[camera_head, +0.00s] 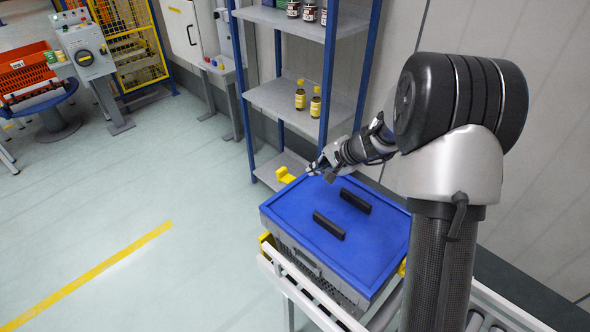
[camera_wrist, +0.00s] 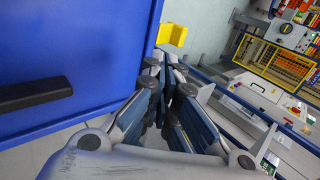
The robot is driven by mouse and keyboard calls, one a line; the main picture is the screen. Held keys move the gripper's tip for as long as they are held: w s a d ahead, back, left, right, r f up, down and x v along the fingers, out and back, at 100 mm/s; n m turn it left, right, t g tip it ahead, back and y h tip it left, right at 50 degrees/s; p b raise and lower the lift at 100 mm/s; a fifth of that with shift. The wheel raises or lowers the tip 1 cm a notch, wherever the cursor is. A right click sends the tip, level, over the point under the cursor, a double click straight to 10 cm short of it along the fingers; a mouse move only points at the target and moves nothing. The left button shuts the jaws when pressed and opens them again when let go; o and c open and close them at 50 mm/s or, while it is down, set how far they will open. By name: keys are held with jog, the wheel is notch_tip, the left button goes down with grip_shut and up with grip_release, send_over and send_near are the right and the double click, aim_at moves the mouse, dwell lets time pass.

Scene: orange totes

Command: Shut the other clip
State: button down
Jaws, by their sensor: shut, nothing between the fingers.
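A grey tote (camera_head: 312,262) with a blue lid (camera_head: 300,205) stands on a roller conveyor. A yellow clip (camera_head: 286,175) sticks out beyond the lid's far left edge; in the wrist view this yellow clip (camera_wrist: 172,34) stands out past the lid's corner, apparently open. Another yellow piece (camera_head: 402,267) shows at the tote's right side, mostly hidden by the lid and my arm. My gripper (camera_head: 314,168) is shut and empty above the lid's far edge, just right of the far clip. In the wrist view, my gripper's fingertips (camera_wrist: 166,62) are close below that clip.
Two black handles (camera_head: 329,226) (camera_head: 355,201) rise from the lid. A yellow part (camera_head: 265,242) shows by the tote's near left corner. A blue-framed shelf (camera_head: 290,100) with bottles stands close behind. The conveyor rail (camera_head: 300,297) runs along the front. Floor at left is clear.

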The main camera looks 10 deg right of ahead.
jog(key=b, duration=0.2)
send_near(287, 173)
jog(key=f, duration=0.4)
jog(key=shift+w+a, duration=0.15)
jog(key=shift+a, duration=0.05)
jog(key=shift+w+a, duration=0.3)
jog(key=shift+w, duration=0.25)
jog(key=shift+w+a, duration=0.3)
jog(key=shift+w, duration=0.25)
jog(key=shift+w+a+f, duration=0.15)
jog(key=shift+w+a, duration=0.15)
jog(key=shift+w, duration=0.15)
jog(key=shift+r+p, duration=0.25)
jog(key=shift+p, duration=1)
jog(key=shift+w+f+g+p, duration=0.15)
jog(key=shift+g+p, duration=0.15)
jog(key=shift+p, duration=0.15)
jog(key=shift+a+g+h+p, duration=0.15)
jog(key=shift+g+h+p, duration=0.3)
jog(key=shift+p, duration=1.75)
